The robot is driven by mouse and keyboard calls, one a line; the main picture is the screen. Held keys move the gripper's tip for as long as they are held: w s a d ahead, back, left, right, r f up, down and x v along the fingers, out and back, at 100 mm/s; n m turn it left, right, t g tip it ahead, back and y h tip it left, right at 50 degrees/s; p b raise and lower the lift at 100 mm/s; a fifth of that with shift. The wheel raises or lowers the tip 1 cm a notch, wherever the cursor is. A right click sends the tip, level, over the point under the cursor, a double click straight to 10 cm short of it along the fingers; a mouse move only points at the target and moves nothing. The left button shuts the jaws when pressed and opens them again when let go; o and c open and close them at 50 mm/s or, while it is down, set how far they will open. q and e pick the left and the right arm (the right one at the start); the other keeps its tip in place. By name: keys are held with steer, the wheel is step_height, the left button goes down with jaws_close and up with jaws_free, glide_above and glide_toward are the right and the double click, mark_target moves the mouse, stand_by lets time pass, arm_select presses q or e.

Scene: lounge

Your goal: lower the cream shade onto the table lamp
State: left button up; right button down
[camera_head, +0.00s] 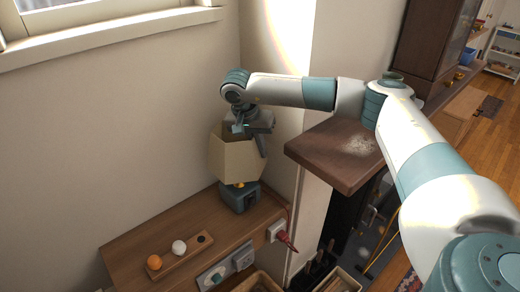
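The cream shade (234,158) is a faceted, open-topped shade, held upright or nearly so over the table lamp (240,198). The lamp has a blue-grey base on the wooden side table, with a small orange-yellow part showing just under the shade's lower edge. The shade hides the upper part of the lamp, so I cannot tell whether they touch. My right gripper (256,138) reaches in from the right and is at the shade's upper right rim, apparently shut on it. The fingertips are partly hidden. My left gripper is not in view.
A wooden holder (181,255) with an orange ball, a white ball and a dark hole sits on the side table (127,260). A dark wooden shelf (338,150) juts out to the right, below my arm.

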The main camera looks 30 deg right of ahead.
steer(key=c, duration=1.9)
jaws_free()
steer(key=shift+a+r+b, duration=0.15)
steer(key=shift+r+b, duration=0.15)
steer(key=shift+r, duration=0.2)
steer(key=shift+b+v, duration=1.95)
steer(key=shift+v, duration=6.2)
steer(key=shift+s, duration=0.1)
